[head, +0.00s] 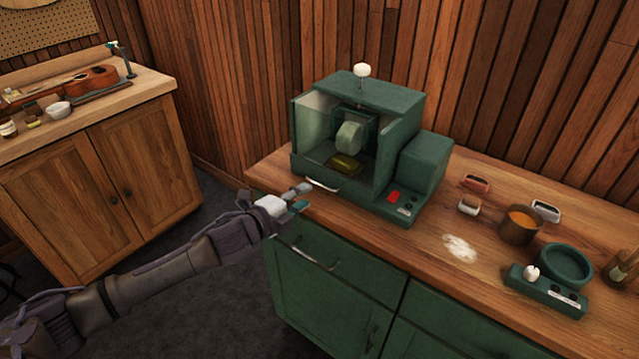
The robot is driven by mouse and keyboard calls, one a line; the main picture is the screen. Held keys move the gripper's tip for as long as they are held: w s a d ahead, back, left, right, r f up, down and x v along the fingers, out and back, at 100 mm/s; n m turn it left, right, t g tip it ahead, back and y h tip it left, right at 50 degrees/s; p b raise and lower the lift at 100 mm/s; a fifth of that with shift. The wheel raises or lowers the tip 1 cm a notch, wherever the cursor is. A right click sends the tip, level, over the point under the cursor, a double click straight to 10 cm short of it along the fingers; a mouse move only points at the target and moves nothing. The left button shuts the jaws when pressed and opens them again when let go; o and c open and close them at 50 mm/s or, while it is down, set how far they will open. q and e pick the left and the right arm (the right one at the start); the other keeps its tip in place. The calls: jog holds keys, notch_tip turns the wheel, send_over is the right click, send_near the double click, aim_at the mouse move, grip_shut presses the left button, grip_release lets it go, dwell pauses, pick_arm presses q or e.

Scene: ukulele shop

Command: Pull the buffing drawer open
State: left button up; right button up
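A green buffing machine (378,100) with a clear-sided housing and a wheel inside stands on the wooden counter. A low front panel at its base carries a pale bar handle (322,184); it looks closed, flush with the body. My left gripper (303,197) is just left of and below this handle, near the counter's front edge. Its two fingertips look apart, with nothing between them. I cannot tell from this angle whether it touches the handle or the counter. My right gripper is out of view.
The green cabinet below has a closed drawer with a metal handle (315,257). A copper-coloured cup (520,225), white powder (460,248) and a green round device (563,267) are on the counter's right. A wooden cabinet (95,190) stands left, with floor between.

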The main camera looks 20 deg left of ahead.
aim_at(321, 186)
pick_arm(q)
jog(key=x, duration=0.8)
jog(key=shift+w+p, duration=0.1)
jog(key=shift+p, duration=0.25)
jog(key=shift+c, duration=0.2)
grip_shut()
